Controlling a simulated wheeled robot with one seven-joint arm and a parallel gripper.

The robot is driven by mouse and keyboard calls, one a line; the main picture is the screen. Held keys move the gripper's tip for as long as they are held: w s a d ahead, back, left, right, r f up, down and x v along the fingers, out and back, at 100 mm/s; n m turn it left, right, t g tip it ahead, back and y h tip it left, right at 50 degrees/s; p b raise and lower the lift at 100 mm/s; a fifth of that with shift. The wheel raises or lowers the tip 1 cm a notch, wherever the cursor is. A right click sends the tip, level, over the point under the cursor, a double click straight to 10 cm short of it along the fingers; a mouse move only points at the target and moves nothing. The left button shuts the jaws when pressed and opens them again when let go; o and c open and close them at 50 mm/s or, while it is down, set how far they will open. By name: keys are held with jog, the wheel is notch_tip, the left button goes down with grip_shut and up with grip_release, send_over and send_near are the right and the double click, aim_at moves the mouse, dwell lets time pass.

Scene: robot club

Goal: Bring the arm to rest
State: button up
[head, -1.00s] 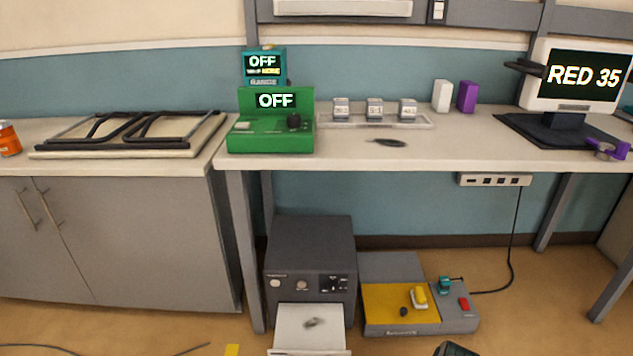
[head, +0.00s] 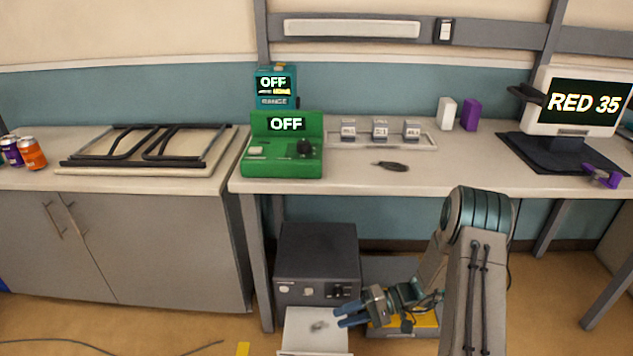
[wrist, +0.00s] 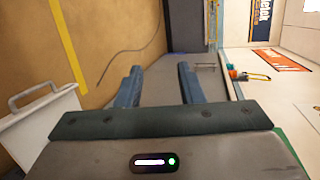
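My gripper (head: 350,314) is low at the lower middle of the head view, beside the grey box under the bench and above its pulled-out white tray (head: 318,335). In the wrist view my gripper (wrist: 160,88) has its two blue fingers spread apart with nothing between them. My arm (head: 470,270) rises from the bottom edge and bends at a teal joint at bench height. It hides part of the yellow and grey unit on the floor.
The bench (head: 440,178) carries a green device (head: 283,160) reading OFF, a dark flat object (head: 391,166) and a monitor (head: 583,103) reading RED 35. A grey cabinet (head: 140,245) stands left. A dark grey box (head: 316,262) stands under the bench. A cable (head: 200,349) lies on the floor.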

jog(key=s+d+r+t+h+p, duration=0.1)
jog(key=s+r+h+p, duration=0.4)
jog(key=r, duration=0.9)
jog(key=s+d+r+t+h+p, duration=0.2)
jog(key=s+d+r+h+p, duration=0.2)
jog(key=r, duration=1.1)
jog(key=s+d+r+m+t+h+p, duration=0.1)
jog(key=s+d+r+t+h+p, duration=0.1)
jog(key=s+r+h+p, duration=0.3)
jog(key=s+r+p, duration=0.4)
jog(key=r, duration=0.6)
jog(key=shift+d+r+h, duration=0.15)
jog(key=shift+d+h, duration=0.05)
jog(key=shift+h, duration=0.1)
